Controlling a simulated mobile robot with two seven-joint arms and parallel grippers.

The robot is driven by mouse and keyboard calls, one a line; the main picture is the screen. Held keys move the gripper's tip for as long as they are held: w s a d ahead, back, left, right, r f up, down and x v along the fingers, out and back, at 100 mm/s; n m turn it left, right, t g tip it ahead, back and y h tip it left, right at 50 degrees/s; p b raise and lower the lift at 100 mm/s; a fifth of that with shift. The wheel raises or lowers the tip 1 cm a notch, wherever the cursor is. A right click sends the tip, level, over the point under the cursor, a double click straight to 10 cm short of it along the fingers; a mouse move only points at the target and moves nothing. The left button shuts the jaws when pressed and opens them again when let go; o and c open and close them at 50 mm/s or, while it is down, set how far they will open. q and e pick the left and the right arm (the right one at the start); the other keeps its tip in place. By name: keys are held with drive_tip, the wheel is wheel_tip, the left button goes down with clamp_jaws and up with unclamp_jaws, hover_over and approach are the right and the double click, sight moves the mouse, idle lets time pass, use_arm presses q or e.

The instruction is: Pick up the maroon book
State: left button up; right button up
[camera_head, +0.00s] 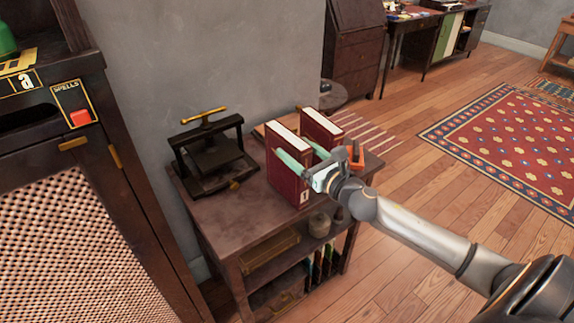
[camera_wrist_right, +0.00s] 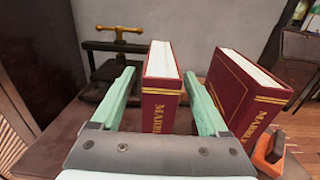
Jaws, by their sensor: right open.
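Two maroon books with cream pages and gold lettering stand upright on a dark wooden cabinet (camera_head: 232,216). The nearer maroon book (camera_head: 278,176) is the left one in the right wrist view (camera_wrist_right: 160,97). The second maroon book (camera_head: 322,128) stands behind it, on the right in the right wrist view (camera_wrist_right: 235,88). My right gripper (camera_head: 294,147) is open, its pale green fingers (camera_wrist_right: 158,78) on either side of the nearer book. One finger lies along its outer cover, the other in the gap between the books. I cannot tell whether they touch it. My left gripper is not in view.
A black book press (camera_head: 212,160) with a brass handle stands left of the books. An orange tool (camera_head: 356,157) lies close on the right. Small jars (camera_head: 320,224) sit below the top. A tall cabinet (camera_head: 85,215) stands left; open floor lies right.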

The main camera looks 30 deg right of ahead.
clamp_jaws()
idle(0.7)
idle(0.5)
drive_tip(key=shift+r, duration=0.15)
